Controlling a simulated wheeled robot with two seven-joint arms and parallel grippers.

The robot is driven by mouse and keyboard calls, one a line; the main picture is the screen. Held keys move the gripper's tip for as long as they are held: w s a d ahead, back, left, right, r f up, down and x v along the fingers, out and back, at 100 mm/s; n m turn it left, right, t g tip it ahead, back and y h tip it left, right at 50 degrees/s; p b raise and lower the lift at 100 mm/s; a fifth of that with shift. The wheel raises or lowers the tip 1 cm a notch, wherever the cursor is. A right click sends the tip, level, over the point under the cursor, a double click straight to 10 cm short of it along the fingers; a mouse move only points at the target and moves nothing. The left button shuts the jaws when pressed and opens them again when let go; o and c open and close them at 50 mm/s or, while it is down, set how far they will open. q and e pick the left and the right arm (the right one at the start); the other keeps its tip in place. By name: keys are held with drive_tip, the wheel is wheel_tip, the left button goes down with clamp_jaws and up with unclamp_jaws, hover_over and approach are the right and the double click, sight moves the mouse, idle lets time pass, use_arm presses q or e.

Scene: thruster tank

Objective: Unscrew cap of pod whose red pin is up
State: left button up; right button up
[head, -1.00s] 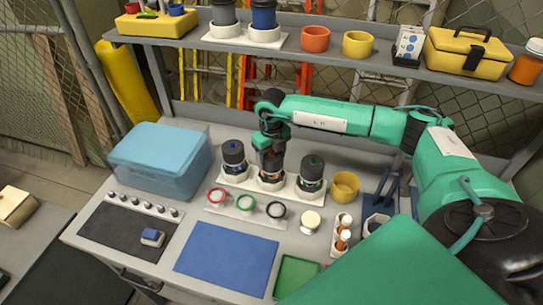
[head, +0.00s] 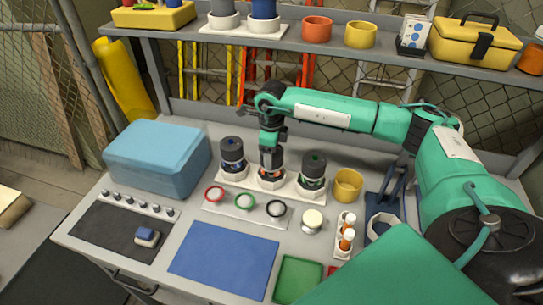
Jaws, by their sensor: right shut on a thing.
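Three dark pods stand in a row in a white rack (head: 236,181) on the bench. The left pod (head: 233,158) has a black top with a blue mark, and the right pod (head: 313,171) has a black top with a green mark. My right gripper (head: 270,160) points down over the middle pod and is shut on its cap. The gripper hides most of that pod and its top, so I cannot see its pin. The lower part of the middle pod (head: 270,178) shows just below the fingers. My left gripper is not in view.
A blue bin (head: 156,158) stands left and a yellow cup (head: 348,185) right. A blue mat (head: 223,260) is bare. A shelf (head: 290,44) runs behind my right arm.

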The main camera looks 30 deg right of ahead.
drive_tip(key=n+b, duration=0.2)
drive_tip(key=n, duration=0.3)
drive_tip(key=shift+s+a, duration=0.1)
drive_tip(key=shift+a, duration=0.05)
drive_tip(key=shift+o, duration=0.2)
drive_tip(key=n+b, duration=0.2)
drive_tip(key=n, duration=0.1)
drive_tip(key=shift+s+a+r, duration=0.1)
drive_tip(key=shift+s+a, duration=0.05)
drive_tip(key=shift+a, duration=0.05)
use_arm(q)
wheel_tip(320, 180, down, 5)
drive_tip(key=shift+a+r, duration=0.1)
use_arm(e)
drive_tip(key=shift+r+n, duration=0.1)
drive_tip(key=shift+n, duration=0.5)
drive_tip(key=o, duration=1)
wheel_tip(320, 180, up, 8)
drive_tip(key=p, duration=0.4)
drive_tip(key=shift+r, duration=0.1)
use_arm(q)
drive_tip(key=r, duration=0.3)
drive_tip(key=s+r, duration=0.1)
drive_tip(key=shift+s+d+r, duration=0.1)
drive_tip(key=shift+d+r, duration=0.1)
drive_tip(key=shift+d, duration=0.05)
